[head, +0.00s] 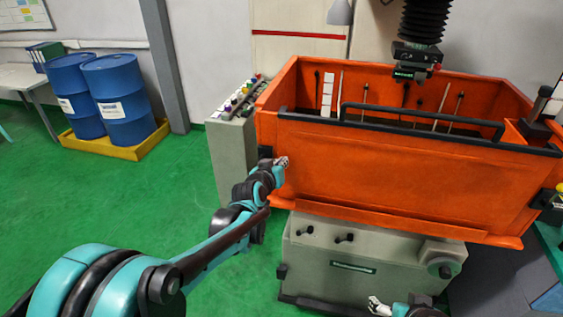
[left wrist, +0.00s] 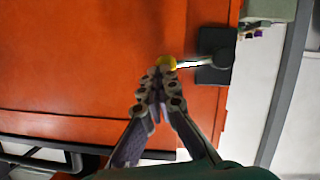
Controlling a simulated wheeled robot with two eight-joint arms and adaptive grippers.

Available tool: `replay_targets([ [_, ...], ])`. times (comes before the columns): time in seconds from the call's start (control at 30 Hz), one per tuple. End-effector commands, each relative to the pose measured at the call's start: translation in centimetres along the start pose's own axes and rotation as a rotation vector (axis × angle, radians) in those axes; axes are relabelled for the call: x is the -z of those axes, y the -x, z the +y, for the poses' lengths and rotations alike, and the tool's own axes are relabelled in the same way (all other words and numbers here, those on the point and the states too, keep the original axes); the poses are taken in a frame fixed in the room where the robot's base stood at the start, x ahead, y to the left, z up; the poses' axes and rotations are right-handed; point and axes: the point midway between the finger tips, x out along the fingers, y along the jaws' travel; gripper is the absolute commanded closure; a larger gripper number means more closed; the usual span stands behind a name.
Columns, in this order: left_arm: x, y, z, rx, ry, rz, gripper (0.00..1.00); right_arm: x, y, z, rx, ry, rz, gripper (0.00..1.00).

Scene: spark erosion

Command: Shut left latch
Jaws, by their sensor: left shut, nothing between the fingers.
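The left latch is a black mount (left wrist: 214,58) with a short metal lever ending in a yellow knob (left wrist: 168,63). The lever reaches from the mount over the orange tank wall (left wrist: 70,60). In the head view the mount (head: 265,153) shows at the tank's left front corner; the knob is hidden by my gripper. My left gripper (head: 282,162) is shut and empty in front of that corner. In the left wrist view its fingertips (left wrist: 163,75) are right at the knob; I cannot tell whether they touch it. My right gripper (head: 379,306) shows partly at the bottom edge, its opening unclear.
The orange tank (head: 400,185) has a black handle bar (head: 420,118) along its front. A grey control box (head: 231,140) stands left of it, and a grey machine base (head: 365,262) below. Blue barrels (head: 118,98) stand far left. The green floor (head: 130,200) on the left is clear.

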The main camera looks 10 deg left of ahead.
Motion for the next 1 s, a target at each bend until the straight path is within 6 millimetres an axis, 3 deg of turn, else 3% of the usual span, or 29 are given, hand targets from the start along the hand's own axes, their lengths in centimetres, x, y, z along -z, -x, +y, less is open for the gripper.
replay_targets([
  [0.83, -0.5, -0.2, -0.1, 0.000, 0.000, 0.000, 1.00, -0.2, -0.2, 0.0, 0.000, 0.000, 0.000, 0.21],
  [1.0, 0.5, 0.2, 0.3, 0.000, 0.000, 0.000, 1.00, 0.4, 0.5, 0.0, 0.000, 0.000, 0.000, 0.21],
])
